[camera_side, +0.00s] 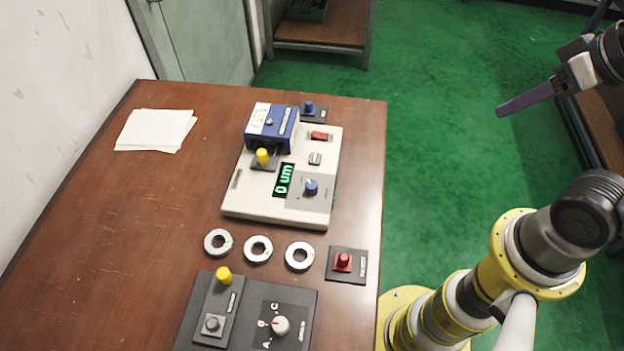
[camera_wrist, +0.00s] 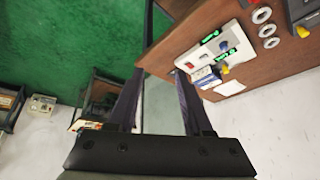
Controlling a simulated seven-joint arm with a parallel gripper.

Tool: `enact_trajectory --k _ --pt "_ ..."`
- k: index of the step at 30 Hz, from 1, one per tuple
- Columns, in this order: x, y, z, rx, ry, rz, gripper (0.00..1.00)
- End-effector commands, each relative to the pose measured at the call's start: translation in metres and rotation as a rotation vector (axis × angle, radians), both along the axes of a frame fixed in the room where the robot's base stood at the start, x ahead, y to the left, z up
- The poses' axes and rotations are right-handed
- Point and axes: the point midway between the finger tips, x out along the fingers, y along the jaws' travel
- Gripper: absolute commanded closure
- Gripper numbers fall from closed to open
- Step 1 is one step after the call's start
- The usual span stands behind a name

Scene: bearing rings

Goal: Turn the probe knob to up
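A white instrument (camera_side: 275,205) with a green display (camera_side: 284,180) reading "0 um" sits on the table. A blue knob (camera_side: 311,187) with a pale pointer is on its grey dial panel. Another blue knob (camera_side: 309,107) stands on a small black plate behind it. A white knob (camera_side: 280,325) is on a dark panel with letters around it. The labels are too small to show which is the probe knob. My gripper (camera_side: 503,109) is in the air right of the table, far from all knobs. In the wrist view my gripper (camera_wrist: 160,72) has its fingers apart with nothing between them.
A blue box (camera_side: 270,127) and a yellow-topped lever (camera_side: 262,157) are on the instrument. Three metal rings (camera_side: 258,249) lie in front of it. A red button (camera_side: 343,261) is near the right edge. White papers (camera_side: 156,130) lie at the back left. The left tabletop is mostly clear.

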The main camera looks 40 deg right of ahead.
Motion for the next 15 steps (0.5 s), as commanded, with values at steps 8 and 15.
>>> enact_trajectory --k 8,15 --pt "0.048 0.010 0.038 0.174 -0.001 -0.262 0.36" --pt "0.113 0.043 0.044 0.279 0.097 -0.410 0.36"
